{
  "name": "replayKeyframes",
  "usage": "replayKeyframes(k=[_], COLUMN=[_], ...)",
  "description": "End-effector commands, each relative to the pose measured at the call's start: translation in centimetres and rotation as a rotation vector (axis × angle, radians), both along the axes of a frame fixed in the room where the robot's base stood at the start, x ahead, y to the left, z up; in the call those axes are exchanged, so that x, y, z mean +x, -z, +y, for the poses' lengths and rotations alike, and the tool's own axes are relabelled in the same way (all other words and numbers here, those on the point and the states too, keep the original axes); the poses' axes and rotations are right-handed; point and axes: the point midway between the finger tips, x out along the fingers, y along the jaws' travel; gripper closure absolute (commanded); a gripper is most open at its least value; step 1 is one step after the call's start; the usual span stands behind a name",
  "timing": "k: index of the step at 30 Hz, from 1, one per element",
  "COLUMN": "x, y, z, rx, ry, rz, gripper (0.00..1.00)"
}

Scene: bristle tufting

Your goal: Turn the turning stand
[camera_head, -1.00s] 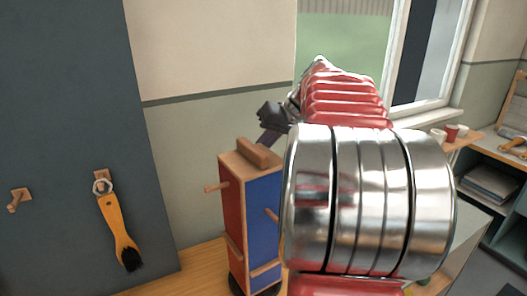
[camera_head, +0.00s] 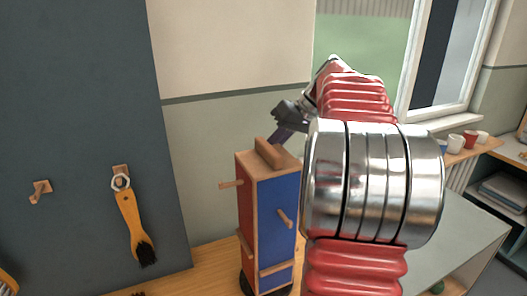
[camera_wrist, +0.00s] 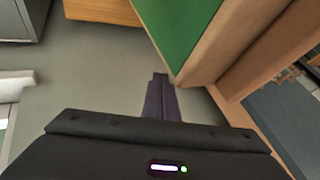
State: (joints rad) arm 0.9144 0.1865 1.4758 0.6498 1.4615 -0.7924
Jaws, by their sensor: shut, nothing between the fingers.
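The turning stand (camera_head: 276,222) is a tall wooden-framed box with a red face on the left and a blue face on the right. It has wooden pegs, lower ledges, a wooden block on top and a dark round base on the wooden bench. In the wrist view a green face (camera_wrist: 184,25) of it shows beside its wooden edge. My gripper (camera_head: 280,136) is behind the stand's top in the head view, fingers pointing down. In the wrist view its shut, empty fingers (camera_wrist: 160,78) are close to the green face's corner; contact cannot be told.
A yellow brush (camera_head: 133,222) hangs from a peg on the dark board at left, next to an empty peg (camera_head: 40,190). The wooden bench (camera_head: 210,264) has free room left of the stand. Cups (camera_head: 456,142) stand on a shelf at right.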

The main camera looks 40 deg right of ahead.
Motion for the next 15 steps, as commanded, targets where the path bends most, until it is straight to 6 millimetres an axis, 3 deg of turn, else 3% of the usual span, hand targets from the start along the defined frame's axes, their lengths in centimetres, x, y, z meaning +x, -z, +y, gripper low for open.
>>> replayKeyframes(k=[4, 15], x=[-0.4, -3.6], y=[0.1, -5.4], z=[-2.2, -4.2], rx=[0.002, -0.002], ry=[-0.002, -0.003], rz=[0.001, -0.001], gripper=[1.0, 1.0])
